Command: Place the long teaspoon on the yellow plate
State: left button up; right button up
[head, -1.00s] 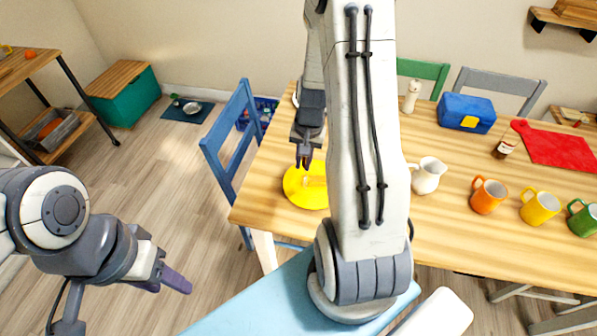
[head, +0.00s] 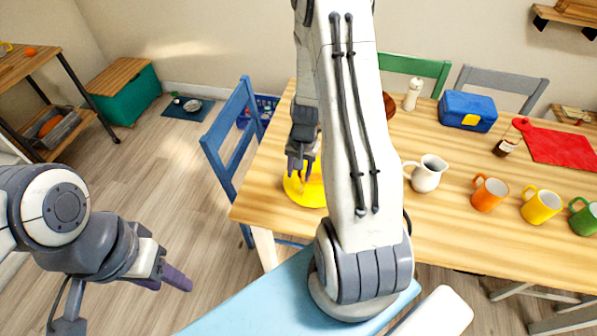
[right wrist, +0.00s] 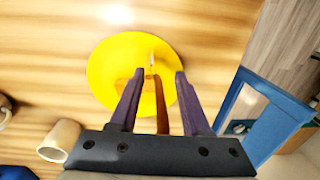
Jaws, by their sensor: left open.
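The yellow plate (head: 301,192) lies near the left end of the wooden table, partly hidden by my right arm. It also shows in the right wrist view (right wrist: 104,72). The teaspoon (right wrist: 161,108), with a brown handle and a paler tip, shows over the plate between my right fingers. Gaps show on both sides of it; whether it rests fully on the plate is unclear. My right gripper (head: 301,168) is open just above the plate; its fingers (right wrist: 159,76) are spread. My left gripper (head: 172,278) is open and empty over the floor, away from the table.
A white jug (head: 426,176) stands right of the plate. Orange (head: 488,194), yellow (head: 541,206) and green mugs stand further right. A blue box (head: 467,111) and a red cloth (head: 562,146) are behind. A blue chair (head: 231,135) stands at the table's left edge.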

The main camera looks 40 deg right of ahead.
notch_tip(320, 180, up, 12)
jog(key=shift+s+d+r, duration=0.2)
jog(key=shift+s+d, duration=0.05)
jog(key=shift+s, duration=0.15)
dwell(0.3)
jog(key=s+a+r+n, duration=0.2)
jog(key=a+r+n, duration=0.15)
jog(key=a, duration=0.55)
jog(key=s+a+r+n, duration=0.2)
jog(key=a+n, duration=0.3)
jog(key=a, duration=0.4)
jog(key=s+a+r+n, duration=0.3)
jog(key=s+a+n, duration=0.5)
jog(key=s, duration=0.5)
jog(key=shift+s+a+r+n+g, duration=0.2)
jog(key=shift+a+r+n+g, duration=0.15)
jog(key=shift+a, duration=0.5)
